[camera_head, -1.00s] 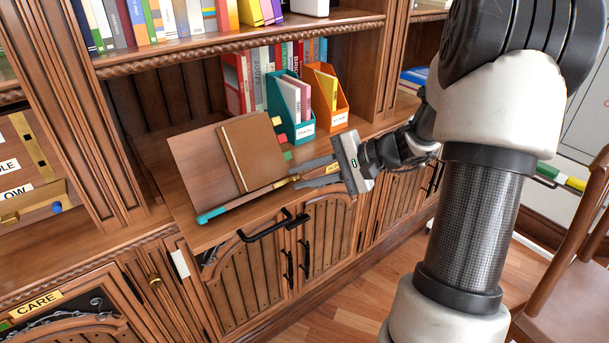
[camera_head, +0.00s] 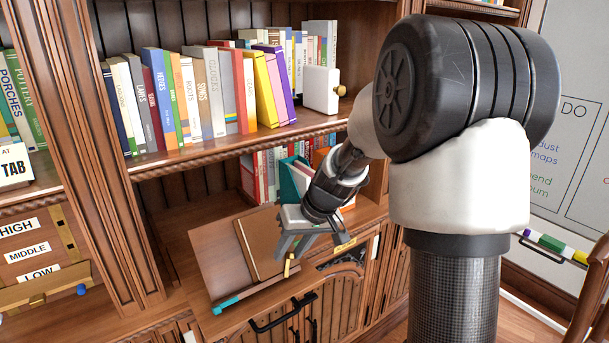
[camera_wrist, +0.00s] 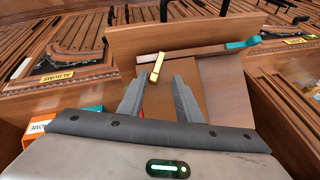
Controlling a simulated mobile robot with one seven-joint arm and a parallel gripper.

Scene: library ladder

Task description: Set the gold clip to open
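The gold clip (camera_head: 289,264) is a small brass-coloured piece at the right part of the front ledge of a wooden book stand (camera_head: 216,262). It also shows in the wrist view (camera_wrist: 157,67), slanted, just beyond my fingertips. A brown book (camera_head: 258,240) leans on the stand, and a teal piece (camera_head: 226,305) sits at the ledge's left end. My gripper (camera_head: 296,252) points down over the stand's right side, close to the clip. Its fingers (camera_wrist: 158,82) are spread with nothing between them. I cannot tell whether a finger touches the clip.
A teal magazine file (camera_head: 290,183) stands behind my gripper, with books beside it. A shelf of books (camera_head: 200,95) overhangs above. Cabinet doors with a black handle (camera_head: 275,318) lie below the stand. A labelled board (camera_head: 30,255) is at the left.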

